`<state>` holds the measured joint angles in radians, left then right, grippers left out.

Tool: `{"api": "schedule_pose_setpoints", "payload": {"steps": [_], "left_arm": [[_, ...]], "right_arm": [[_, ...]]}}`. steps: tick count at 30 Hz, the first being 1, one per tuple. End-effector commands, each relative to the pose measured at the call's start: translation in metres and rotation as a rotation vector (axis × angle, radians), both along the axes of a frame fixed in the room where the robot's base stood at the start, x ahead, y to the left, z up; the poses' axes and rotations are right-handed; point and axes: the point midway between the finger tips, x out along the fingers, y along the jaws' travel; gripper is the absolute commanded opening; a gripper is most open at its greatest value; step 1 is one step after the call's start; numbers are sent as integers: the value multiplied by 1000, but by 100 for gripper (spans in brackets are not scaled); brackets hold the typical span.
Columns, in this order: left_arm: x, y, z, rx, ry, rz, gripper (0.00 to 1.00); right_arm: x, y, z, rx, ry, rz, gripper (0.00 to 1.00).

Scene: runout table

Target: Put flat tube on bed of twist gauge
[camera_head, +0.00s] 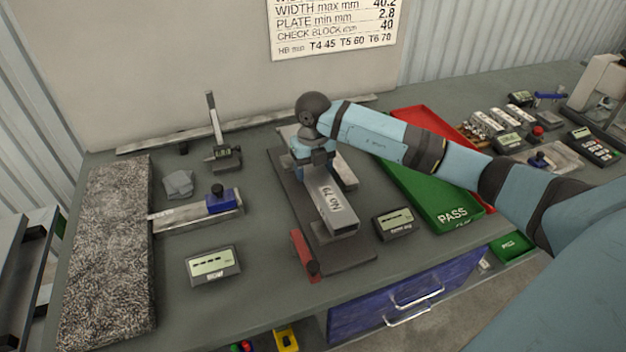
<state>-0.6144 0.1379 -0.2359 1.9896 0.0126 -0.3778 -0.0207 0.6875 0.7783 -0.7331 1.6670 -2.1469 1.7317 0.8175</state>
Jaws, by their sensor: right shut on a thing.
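The flat tube (332,204) is a grey metal bar with dark lettering on its upper face, near the middle of the table. My right gripper (317,166) reaches in from the right and is shut on the tube's far part. The twist gauge (347,256) has a long dark base plate with a red-handled part (305,256) at its front left. The tube is lined up lengthwise over the gauge's bed. I cannot tell whether it touches the bed or hangs slightly above it. The gripper and tube hide much of the bed. My left gripper is out of view.
A small display (393,223) stands right of the gauge, beside the green PASS tray (461,222). A red tray (403,115) lies behind.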

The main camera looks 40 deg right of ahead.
Motion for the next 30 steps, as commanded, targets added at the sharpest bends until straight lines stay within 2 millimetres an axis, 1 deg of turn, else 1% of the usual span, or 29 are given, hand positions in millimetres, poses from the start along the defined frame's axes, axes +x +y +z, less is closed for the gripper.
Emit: {"api": "schedule_pose_setpoints", "payload": {"steps": [4, 9, 10, 17, 21, 22, 23, 24, 25, 30], "left_arm": [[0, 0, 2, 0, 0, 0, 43], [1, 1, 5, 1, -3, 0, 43], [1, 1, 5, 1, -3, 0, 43], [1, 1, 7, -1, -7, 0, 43], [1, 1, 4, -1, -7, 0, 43], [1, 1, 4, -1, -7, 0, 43], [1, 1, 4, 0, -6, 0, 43], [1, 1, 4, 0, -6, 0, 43], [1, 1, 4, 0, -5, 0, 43], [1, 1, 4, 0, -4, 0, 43]], "right_arm": [[0, 1, -12, 0, 1, 1, 22], [-1, 0, -37, 0, 2, 0, 22], [0, 0, -40, 0, 0, 0, 22], [0, 0, -42, 0, -2, 1, 22], [0, 0, -45, 0, -2, 1, 22], [0, 0, -46, -1, 0, 1, 66], [0, 0, -45, -1, 0, 1, 73], [0, 0, -45, 0, 0, 1, 82], [0, 0, -45, 0, 0, 1, 89], [0, 0, -45, 0, 0, 1, 89]]}}
